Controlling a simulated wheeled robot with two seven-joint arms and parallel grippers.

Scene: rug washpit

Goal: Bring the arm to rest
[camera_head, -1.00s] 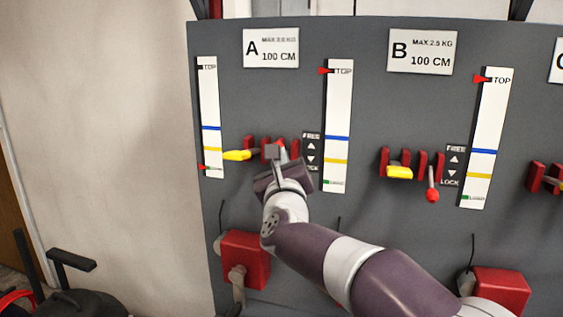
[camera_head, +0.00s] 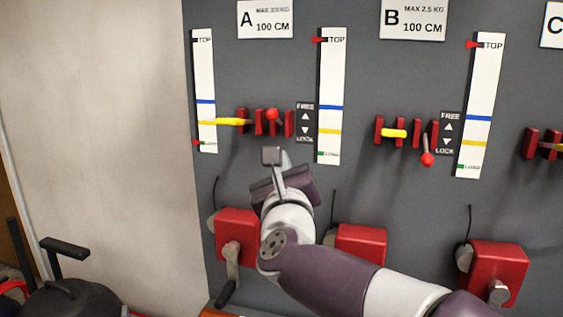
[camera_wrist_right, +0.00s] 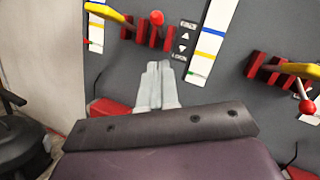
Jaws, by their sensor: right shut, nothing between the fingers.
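My right gripper (camera_head: 271,156) is shut and empty. It stands in front of the grey panel, below the levers of station A. In the right wrist view its fingers (camera_wrist_right: 158,75) are together, with no object between them. The red-knobbed lever (camera_head: 272,114) of A points up or outward above the gripper, apart from it; it also shows in the right wrist view (camera_wrist_right: 157,18). The yellow lever (camera_head: 230,122) of A sticks out to the left. My left gripper is not in view.
Station B has a yellow lever (camera_head: 394,133) and a red-knobbed lever (camera_head: 428,159) hanging down. Red crank boxes (camera_head: 236,234) line the panel's lower part, one (camera_head: 360,245) beside my arm. A dark round object (camera_head: 70,295) stands at lower left.

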